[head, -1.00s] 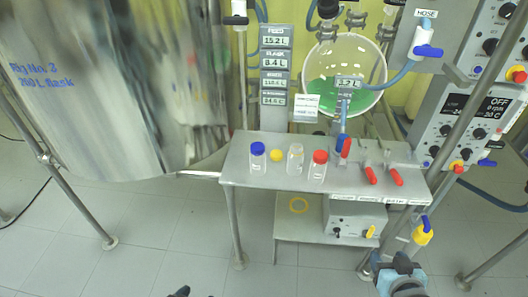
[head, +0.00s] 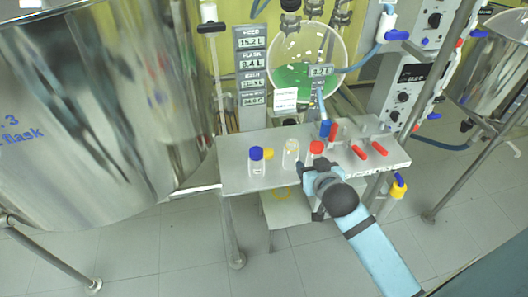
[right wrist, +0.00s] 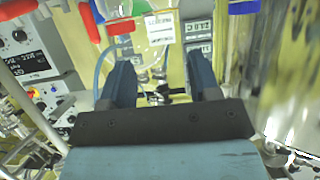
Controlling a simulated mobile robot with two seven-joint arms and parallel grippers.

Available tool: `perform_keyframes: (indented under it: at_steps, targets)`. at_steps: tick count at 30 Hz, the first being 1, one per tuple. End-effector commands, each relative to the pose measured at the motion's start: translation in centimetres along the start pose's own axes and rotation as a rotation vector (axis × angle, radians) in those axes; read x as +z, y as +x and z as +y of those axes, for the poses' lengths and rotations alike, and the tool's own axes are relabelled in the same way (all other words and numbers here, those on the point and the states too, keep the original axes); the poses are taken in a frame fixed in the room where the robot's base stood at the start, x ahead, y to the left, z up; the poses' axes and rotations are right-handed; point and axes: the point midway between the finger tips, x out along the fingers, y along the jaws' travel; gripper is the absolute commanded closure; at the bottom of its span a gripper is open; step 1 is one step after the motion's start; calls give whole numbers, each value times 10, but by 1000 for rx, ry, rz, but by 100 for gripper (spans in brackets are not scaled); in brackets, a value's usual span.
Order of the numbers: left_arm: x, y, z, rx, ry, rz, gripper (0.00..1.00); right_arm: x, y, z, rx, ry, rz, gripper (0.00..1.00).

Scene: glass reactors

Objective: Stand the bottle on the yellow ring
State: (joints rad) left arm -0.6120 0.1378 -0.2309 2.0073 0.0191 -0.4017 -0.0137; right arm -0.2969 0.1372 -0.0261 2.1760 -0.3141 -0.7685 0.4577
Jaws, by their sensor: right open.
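Three small clear bottles stand upright on the steel table: a blue-capped bottle (head: 257,161), a clear bottle (head: 290,155) without a coloured cap, and a red-capped bottle (head: 316,151). The pictures do not tell which one is meant. My right gripper (head: 309,186) is open at the table's front edge, close to the red-capped bottle. In the right wrist view its fingers (right wrist: 162,82) are apart and empty; the red cap (right wrist: 121,28) and blue cap (right wrist: 243,7) show beyond. My left gripper is out of view.
Red-handled valves (head: 359,152) stand right of the bottles. A large steel vessel (head: 100,110) fills the left. A round flask with green liquid (head: 292,75) is behind the table.

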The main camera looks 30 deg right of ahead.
Motion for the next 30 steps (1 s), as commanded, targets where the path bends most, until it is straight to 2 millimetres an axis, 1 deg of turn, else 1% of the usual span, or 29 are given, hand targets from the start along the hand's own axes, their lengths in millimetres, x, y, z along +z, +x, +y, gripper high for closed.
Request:
perform_keyframes:
  at_steps: [1,5,8,12,16,19,25,30]
  targets:
    - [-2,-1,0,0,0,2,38,-4,0,2,5,2,3,44]
    - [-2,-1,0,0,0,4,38,-6,4,3,11,7,6,44]
    - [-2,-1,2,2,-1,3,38,-7,17,3,12,6,6,44]
    - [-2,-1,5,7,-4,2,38,-7,46,4,12,5,6,44]
    - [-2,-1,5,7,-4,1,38,-8,69,4,11,7,6,44]
    - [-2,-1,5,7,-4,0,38,-7,81,4,11,6,5,44]
    - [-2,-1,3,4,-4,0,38,-9,94,3,10,6,5,44]
    - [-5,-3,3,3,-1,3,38,-14,120,2,12,5,6,44]
